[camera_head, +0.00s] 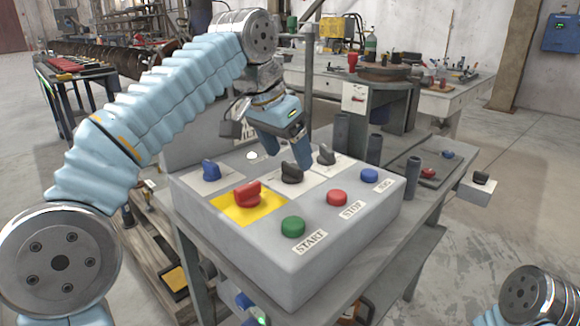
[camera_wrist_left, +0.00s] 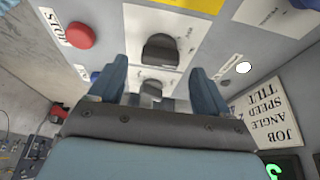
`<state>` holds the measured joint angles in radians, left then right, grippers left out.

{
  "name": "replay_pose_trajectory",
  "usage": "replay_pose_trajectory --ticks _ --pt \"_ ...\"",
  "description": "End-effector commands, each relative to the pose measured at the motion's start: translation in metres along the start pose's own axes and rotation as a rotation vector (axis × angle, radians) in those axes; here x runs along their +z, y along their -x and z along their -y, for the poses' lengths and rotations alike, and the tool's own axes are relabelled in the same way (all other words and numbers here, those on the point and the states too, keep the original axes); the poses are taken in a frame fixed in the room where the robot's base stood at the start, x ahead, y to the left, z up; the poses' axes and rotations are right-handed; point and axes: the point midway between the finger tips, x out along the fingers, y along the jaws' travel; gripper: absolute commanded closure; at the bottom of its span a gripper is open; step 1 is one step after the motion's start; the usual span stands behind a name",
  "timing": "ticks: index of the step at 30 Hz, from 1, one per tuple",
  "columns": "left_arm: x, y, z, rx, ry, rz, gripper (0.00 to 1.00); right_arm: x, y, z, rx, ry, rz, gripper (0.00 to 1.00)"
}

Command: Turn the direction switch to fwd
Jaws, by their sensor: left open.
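A grey control box (camera_head: 205,205) carries several knobs and buttons. One black knob (camera_head: 292,172) sits on a white plate near its middle, and it also shows in the left wrist view (camera_wrist_left: 160,48). A second black knob (camera_head: 326,154) is farther back, and it also shows between my fingers in the left wrist view (camera_wrist_left: 151,92). The labels by these knobs are too small to read, so I cannot tell which is the direction switch. My left gripper (camera_head: 288,150) is open and empty above the box's rear, close to both black knobs. My right gripper is out of view.
A red knob (camera_head: 247,194) on yellow and a blue knob (camera_head: 210,170) are at left. Green START (camera_head: 293,226), red STOP (camera_head: 337,197) and blue JOG (camera_head: 370,175) buttons line the front. A white lamp (camera_head: 252,155) and label board (camera_wrist_left: 265,115) are at the back.

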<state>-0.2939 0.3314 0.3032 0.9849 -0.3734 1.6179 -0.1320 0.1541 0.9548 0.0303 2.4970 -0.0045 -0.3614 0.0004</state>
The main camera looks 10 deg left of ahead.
Motion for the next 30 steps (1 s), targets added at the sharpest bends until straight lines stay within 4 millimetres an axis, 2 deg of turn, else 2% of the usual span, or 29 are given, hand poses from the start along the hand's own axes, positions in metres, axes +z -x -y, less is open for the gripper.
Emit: replay_pose_trajectory --ticks 1,6,16,27,30 --pt "0.001 -0.010 0.000 0.000 0.000 0.001 0.23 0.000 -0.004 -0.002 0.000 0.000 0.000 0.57" --pt "0.000 -0.024 0.000 0.000 0.001 0.000 0.23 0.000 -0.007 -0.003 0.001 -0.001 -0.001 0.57" --pt "0.000 -0.026 0.000 0.000 0.001 0.000 0.24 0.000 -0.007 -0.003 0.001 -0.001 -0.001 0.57" --pt "0.000 -0.026 0.000 0.000 0.001 0.000 0.79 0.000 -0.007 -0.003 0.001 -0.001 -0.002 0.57" --pt "0.000 -0.025 0.000 0.002 -0.002 0.000 0.79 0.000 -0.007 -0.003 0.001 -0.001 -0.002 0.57"
